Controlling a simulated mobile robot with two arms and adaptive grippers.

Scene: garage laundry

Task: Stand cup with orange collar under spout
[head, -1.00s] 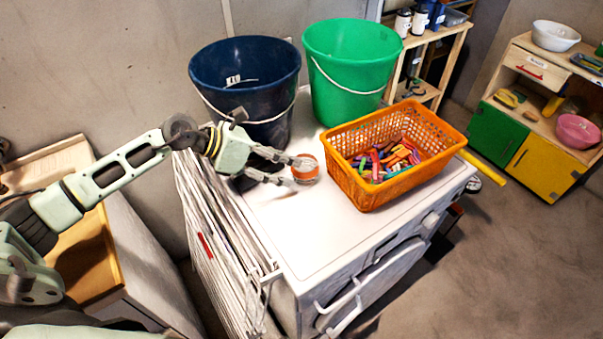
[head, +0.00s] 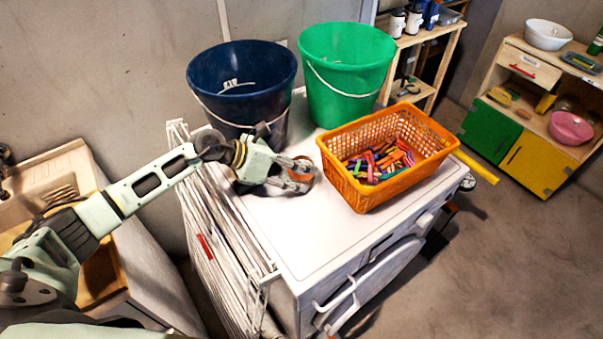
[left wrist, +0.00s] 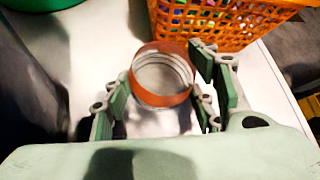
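The cup with the orange collar (head: 301,177) stands on the white washing machine top, between the blue bucket and the orange basket. In the left wrist view I look down into the cup (left wrist: 162,82); it is empty, with a ribbed inside wall. My left gripper (head: 298,172) is low over the machine top with its fingers open on either side of the cup. In the wrist view the right-hand finger is very near the collar; contact is unclear. A dark tap (head: 5,157) shows at the far left edge by the sink; its spout is not clear. My right gripper is not in view.
The blue bucket (head: 240,85) and green bucket (head: 345,75) stand behind the cup. The orange basket (head: 365,192) of coloured pegs is to its right. A folded drying rack (head: 215,235) leans between the machine (head: 320,245) and the sink counter (head: 45,185).

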